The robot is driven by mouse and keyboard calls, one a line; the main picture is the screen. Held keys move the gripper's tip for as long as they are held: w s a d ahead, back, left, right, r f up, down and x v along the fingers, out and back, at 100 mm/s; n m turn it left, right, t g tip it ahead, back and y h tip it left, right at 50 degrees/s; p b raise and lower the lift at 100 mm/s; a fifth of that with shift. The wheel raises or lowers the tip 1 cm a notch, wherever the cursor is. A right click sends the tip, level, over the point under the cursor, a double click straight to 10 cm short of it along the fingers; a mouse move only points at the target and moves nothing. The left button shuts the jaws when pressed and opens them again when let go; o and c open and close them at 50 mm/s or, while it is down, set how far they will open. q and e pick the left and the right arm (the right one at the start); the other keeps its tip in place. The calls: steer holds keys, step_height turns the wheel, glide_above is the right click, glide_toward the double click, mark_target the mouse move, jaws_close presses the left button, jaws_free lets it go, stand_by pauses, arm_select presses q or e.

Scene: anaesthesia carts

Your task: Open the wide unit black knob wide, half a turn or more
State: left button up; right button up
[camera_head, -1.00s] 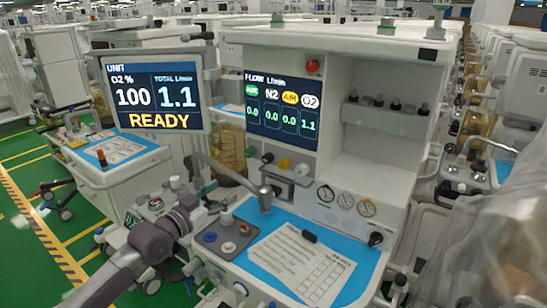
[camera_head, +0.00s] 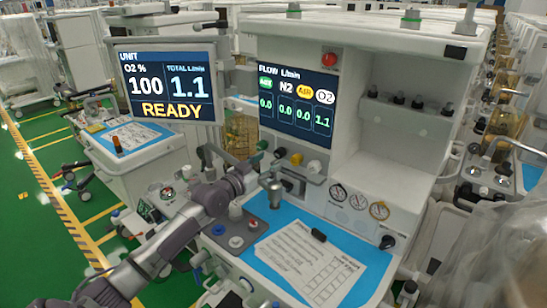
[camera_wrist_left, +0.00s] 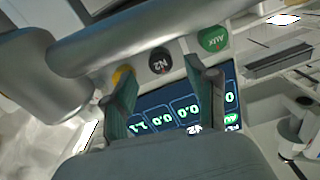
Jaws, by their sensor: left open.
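The wide unit's black knob (camera_head: 280,152) sits in the row below its flow screen, between the green knob (camera_head: 263,144) and the yellow knob (camera_head: 297,159). In the left wrist view the black knob (camera_wrist_left: 160,60), marked N2, lies just beyond and between the fingertips of my left gripper (camera_wrist_left: 161,72). The green AUX knob (camera_wrist_left: 213,38) is near the right finger and the yellow knob (camera_wrist_left: 123,75) is by the left finger. The gripper is open. In the head view my left gripper (camera_head: 247,165) is left of the knob row. Contact cannot be told.
A grey metal bar crosses close to the knobs in the wrist view. The flow screen (camera_head: 298,100) reads 0.0 except 1.1 for O2. The READY screen (camera_head: 165,85) stands left. Below are the blue work surface (camera_head: 345,235) and a paper sheet (camera_head: 310,258).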

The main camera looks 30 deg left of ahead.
mark_target(277, 156)
arm_select(q)
steer(key=shift+w+d, duration=0.1)
steer(key=shift+w, duration=1.5)
steer(key=shift+c, duration=0.7)
jaws_close()
steer(key=shift+n, duration=0.3)
